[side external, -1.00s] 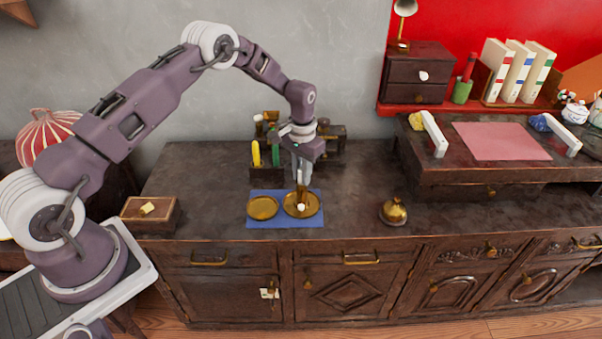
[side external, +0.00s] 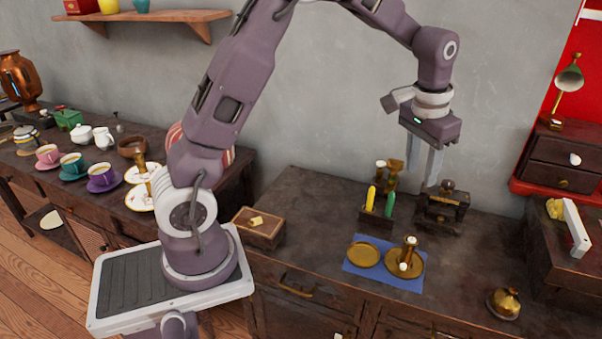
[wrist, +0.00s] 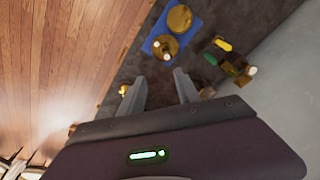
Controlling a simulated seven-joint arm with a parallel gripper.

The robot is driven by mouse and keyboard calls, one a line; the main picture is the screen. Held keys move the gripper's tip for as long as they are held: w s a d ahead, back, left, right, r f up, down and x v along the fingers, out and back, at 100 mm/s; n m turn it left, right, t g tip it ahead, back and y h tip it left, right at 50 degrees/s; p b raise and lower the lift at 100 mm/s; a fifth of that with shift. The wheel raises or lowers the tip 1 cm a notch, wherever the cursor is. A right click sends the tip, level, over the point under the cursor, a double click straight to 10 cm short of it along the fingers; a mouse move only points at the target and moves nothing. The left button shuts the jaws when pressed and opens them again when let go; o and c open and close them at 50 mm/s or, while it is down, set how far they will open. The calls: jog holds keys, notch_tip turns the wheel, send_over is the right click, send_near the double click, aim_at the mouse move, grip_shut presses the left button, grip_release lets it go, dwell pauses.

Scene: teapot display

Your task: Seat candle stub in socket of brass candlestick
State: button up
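The brass candlestick (side external: 409,249) stands upright on a round brass dish (side external: 419,268) on a blue mat. A small pale piece, apparently the candle stub (side external: 410,240), shows at its top; how deep it sits in the socket I cannot tell. A second small white piece (side external: 403,267) shows at the candlestick's foot, and I cannot tell what it is. The wrist view shows the dish (wrist: 160,42) beyond my fingertips. My gripper (side external: 407,176) is open and empty, high above the candlestick and apart from it. Its spread fingers also show in the wrist view (wrist: 154,80).
A second brass dish (side external: 363,255) lies left on the blue mat (side external: 378,276). Behind stand a rack with yellow and green candles (side external: 371,199) and a dark metal device (side external: 443,208). A brass bell (side external: 504,303) is at right, a wooden box (side external: 259,228) at left.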

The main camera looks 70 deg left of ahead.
jog(key=s+d+r+t, duration=0.2)
jog(key=s+d+r, duration=0.1)
jog(key=s+r, duration=0.8)
jog(key=s+d+f+t, duration=0.1)
jog(key=s+f+t, duration=0.1)
jog(key=s, duration=1.6)
jog(key=shift+s+d, duration=0.15)
jog(key=shift+s, duration=0.2)
